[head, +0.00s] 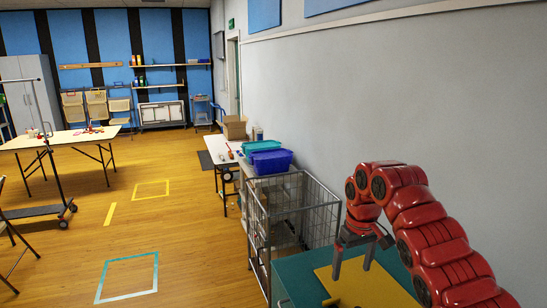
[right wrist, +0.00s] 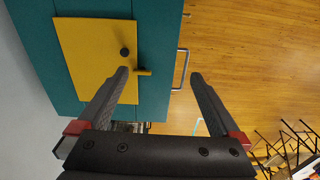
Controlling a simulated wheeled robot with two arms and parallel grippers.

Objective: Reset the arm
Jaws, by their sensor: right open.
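My right arm (head: 425,225) is red and bends down from the right side of the head view. Its right gripper (head: 352,268) points down above a teal-topped cabinet (head: 291,275). The gripper also shows in the right wrist view (right wrist: 158,75), with its two dark fingers wide apart and nothing between them. A yellow sheet or board (right wrist: 82,45) lies on the teal top. A small dark round thing (right wrist: 125,52) and a small yellow piece (right wrist: 144,72) are on or beside it, near one fingertip. My left gripper is not in view.
A wire cage cart (head: 320,210) stands just beyond the cabinet. A blue bin (head: 270,163) and a cardboard box (head: 235,128) are farther back. The grey wall (head: 400,90) runs along the right. A table (head: 62,140) stands far left. The wooden floor (head: 185,240) is open.

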